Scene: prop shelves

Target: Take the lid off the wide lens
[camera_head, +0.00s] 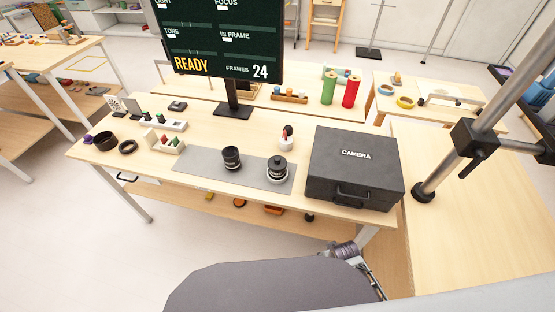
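Two lenses stand upright on a grey mat (205,163) on the wooden table. The right one (277,174) is short and broad, with a pale band and a black knobbed lid (277,162) seated on top. The left one (231,159) is a taller black cylinder with a light marking on its side. No readable label shows which is the wide lens; the right one looks broader. Neither gripper's fingers show. A piece of my own arm is at the bottom, right of centre, well below the table's front edge and apart from both lenses.
A black CAMERA case (353,166) stands right of the mat. A small white pot with a red-and-black top (286,138) is behind the right lens. A monitor (228,40) stands at the back. Black rings (128,146) and small trays (165,142) are at left.

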